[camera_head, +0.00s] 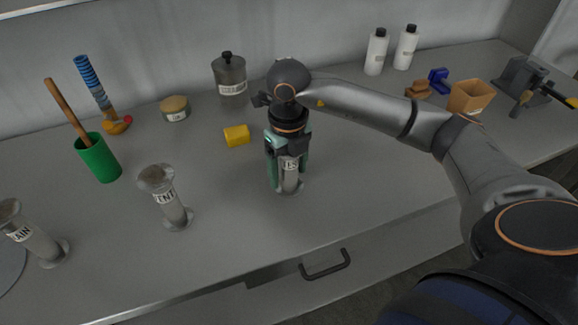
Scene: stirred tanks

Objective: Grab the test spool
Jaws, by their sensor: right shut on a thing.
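The test spool (290,174) is a grey metal flanged piece standing upright on the bench. Its white label is partly covered and only some letters show. My right gripper (288,163) comes down over it from above, with green-edged fingers on both sides, and is shut on it. The spool's upper end is hidden by the gripper. Its lower flange appears at the bench top. A similar spool with a label ending in "ENT" (166,197) stands to the left. Another with a label ending in "AIN" (36,236) is at the far left. My left gripper is not in view.
A yellow block (237,135), a grey canister (230,80) and a round tin (175,108) lie behind. A green cup (99,160) holds a wooden-handled tool. White bottles (376,52) stand at the back. A drawer handle (325,265) is below the front edge.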

